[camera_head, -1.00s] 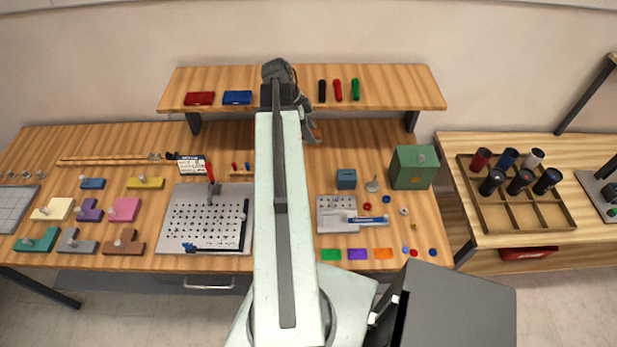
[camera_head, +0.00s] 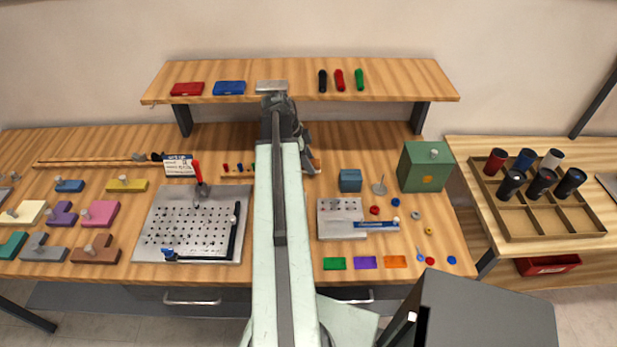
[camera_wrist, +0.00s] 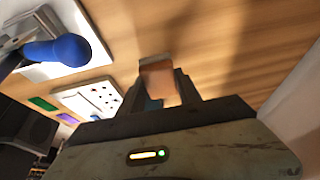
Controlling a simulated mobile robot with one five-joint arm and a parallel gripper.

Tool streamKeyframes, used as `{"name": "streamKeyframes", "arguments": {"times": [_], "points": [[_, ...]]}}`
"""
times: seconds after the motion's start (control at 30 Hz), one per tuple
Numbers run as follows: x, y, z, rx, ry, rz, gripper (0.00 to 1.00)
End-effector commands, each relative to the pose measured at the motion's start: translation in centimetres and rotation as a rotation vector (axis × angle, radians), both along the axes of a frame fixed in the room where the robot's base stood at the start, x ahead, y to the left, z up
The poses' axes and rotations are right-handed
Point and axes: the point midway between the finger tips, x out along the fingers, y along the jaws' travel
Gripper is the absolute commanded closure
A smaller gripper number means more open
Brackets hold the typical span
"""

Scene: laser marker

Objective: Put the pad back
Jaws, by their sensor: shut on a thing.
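My gripper (camera_wrist: 168,92) is shut on a small brown block with a pale grey top edge, which I take to be the pad (camera_wrist: 157,80). In the head view my gripper is at the end of my arm, below the front edge of the shelf and over the back of the bench; my arm hides the pad there. A flat grey plate (camera_head: 271,87) lies on the shelf just above my gripper, right of the red case (camera_head: 187,89) and the blue case (camera_head: 229,88).
Black, red and green markers (camera_head: 340,80) stand on the shelf (camera_head: 430,85). A perforated plate (camera_head: 190,240) lies left of my arm. A grey fixture (camera_head: 340,207), a blue cube (camera_head: 350,180) and a green box (camera_head: 427,167) are right.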

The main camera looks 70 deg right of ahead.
Motion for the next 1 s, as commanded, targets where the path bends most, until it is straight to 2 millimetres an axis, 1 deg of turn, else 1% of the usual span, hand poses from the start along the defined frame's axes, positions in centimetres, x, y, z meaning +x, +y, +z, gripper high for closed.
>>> {"name": "streamKeyframes", "arguments": {"times": [0.07,0.17,0.3,0.33,0.57,0.7,0.73,0.77,0.8,1.0], "points": [[0.0,0.0,-0.1,0.0,0.0,0.0,0.97],[0.0,0.0,-1.6,0.0,0.0,0.0,0.97],[0.0,0.0,-4.2,0.0,0.0,0.001,0.97],[0.0,0.0,-4.4,0.0,0.0,0.001,0.97],[0.1,0.0,-4.0,0.0,0.0,0.001,0.97],[0.1,0.0,-4.5,-0.001,0.0,0.001,0.97],[0.1,0.0,-4.4,-0.001,0.0,0.001,0.57],[0.1,0.0,-4.3,-0.001,0.0,0.001,0.48],[0.1,0.0,-4.3,0.0,0.0,0.002,0.38],[0.1,0.0,-4.3,0.0,0.0,0.002,0.38]]}}
